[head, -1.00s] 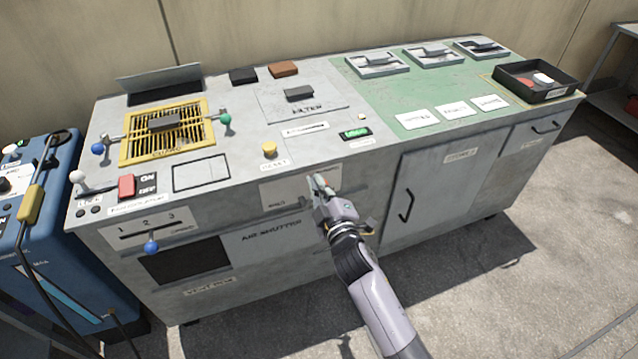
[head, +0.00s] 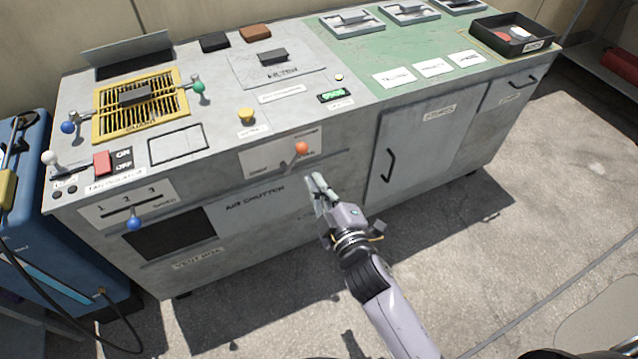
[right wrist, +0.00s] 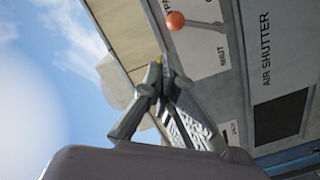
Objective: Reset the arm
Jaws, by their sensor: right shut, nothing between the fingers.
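My right gripper (head: 318,185) is shut and empty. It hangs in front of the grey cabinet's front face, a little below and right of the orange-knobbed air shutter lever (head: 301,148). In the right wrist view the fingers of my right gripper (right wrist: 160,85) come together, and the orange knob (right wrist: 176,20) shows above them, apart from the fingers. The lever's white plate in the head view has the knob towards its right end. My left gripper is not in view.
The grey cabinet (head: 230,240) has a yellow grate (head: 140,105), a blue-knobbed speed slider (head: 134,223), a yellow button (head: 246,116) and a black tray (head: 512,35). A blue machine (head: 60,250) stands at the left. The concrete floor at the right is open.

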